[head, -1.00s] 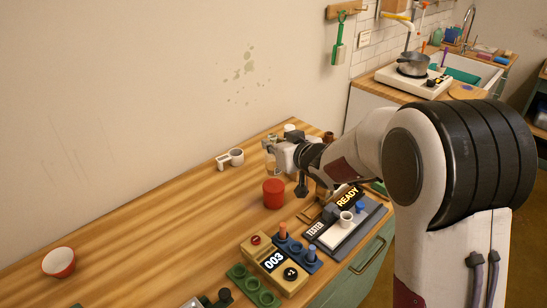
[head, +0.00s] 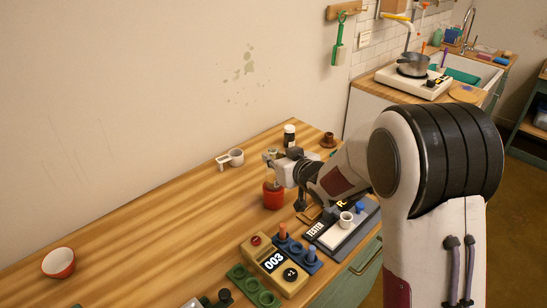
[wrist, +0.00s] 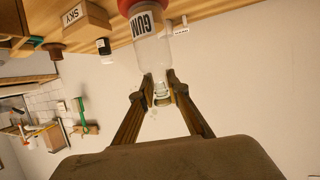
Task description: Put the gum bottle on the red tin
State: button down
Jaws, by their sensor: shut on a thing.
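My gripper (head: 270,163) is shut on the gum bottle, which is clear with a white label. In the wrist view, my gripper's fingers (wrist: 160,88) hold the gum bottle (wrist: 153,50) by its narrow neck. In the head view, the gum bottle (head: 271,178) is upright directly over the red tin (head: 273,198), which stands on the table. In the wrist view, the bottle's base meets the red tin (wrist: 127,5) at the top edge. I cannot tell whether it rests on the tin or hangs just above it.
In front are the tester (head: 327,238) and a yellow counter box (head: 273,262). A red bowl (head: 59,262) is far left; the table between is clear.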

jog(key=shift+f, duration=0.1)
jog(key=c, duration=2)
grip_release()
jog(key=shift+o, duration=0.2)
jog(key=shift+s+d+r, duration=0.15)
jog(key=shift+s+r, duration=0.15)
jog(key=v, duration=1.1)
jog(key=shift+s, duration=0.15)
